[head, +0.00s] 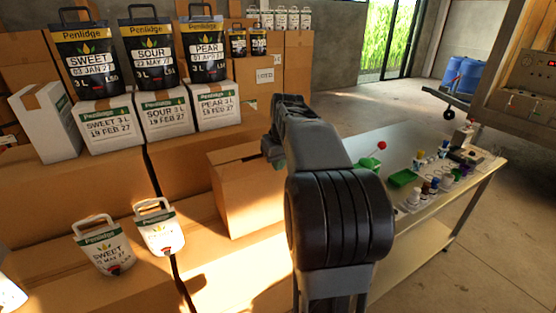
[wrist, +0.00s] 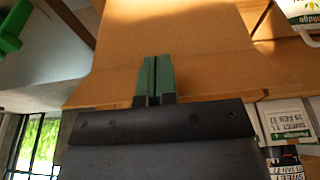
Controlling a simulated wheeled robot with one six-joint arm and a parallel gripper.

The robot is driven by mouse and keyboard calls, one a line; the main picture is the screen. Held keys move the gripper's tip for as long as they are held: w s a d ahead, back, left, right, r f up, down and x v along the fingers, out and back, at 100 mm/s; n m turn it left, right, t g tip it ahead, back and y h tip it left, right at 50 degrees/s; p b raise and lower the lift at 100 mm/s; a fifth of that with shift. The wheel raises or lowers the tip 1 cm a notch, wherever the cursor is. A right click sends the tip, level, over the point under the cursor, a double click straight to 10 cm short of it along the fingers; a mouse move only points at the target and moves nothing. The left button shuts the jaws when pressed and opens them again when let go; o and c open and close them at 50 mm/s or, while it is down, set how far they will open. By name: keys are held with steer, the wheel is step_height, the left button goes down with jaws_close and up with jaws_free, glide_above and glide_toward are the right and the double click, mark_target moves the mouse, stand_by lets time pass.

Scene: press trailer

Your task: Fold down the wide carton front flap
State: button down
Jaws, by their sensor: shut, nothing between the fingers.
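A brown carton (head: 250,195) stands on larger boxes at the middle of the head view, left of the steel table. Its top looks mostly covered by board, and my arm hides its right rear corner. In the wrist view brown carton board (wrist: 170,35) fills the upper middle. I cannot tell which panel is the wide front flap. My gripper (head: 273,152) is at the carton's right upper side, mostly hidden behind my arm. In the wrist view the green fingertips (wrist: 152,75) are together, empty, and lie over the board. I cannot tell whether they touch it.
A steel table (head: 415,160) at right holds small bottles (head: 430,190), a green tray (head: 402,178) and a red-knobbed item (head: 381,146). White cartons (head: 108,125) with black pouches (head: 150,50) stand at back left.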

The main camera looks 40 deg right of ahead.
steer(key=shift+f, duration=0.2)
steer(key=w+p, duration=0.3)
steer(key=shift+w+d+r, duration=0.15)
steer(key=shift+w+d, duration=0.1)
steer(key=shift+w, duration=0.15)
steer(key=w+d+f+p, duration=0.1)
steer(key=w+f+p, duration=0.2)
steer(key=w, duration=0.7)
steer(key=shift+w+d+f+p, duration=0.25)
steer(key=shift+w+p, duration=0.15)
steer(key=shift+p, duration=0.65)
steer(key=shift+f, duration=0.1)
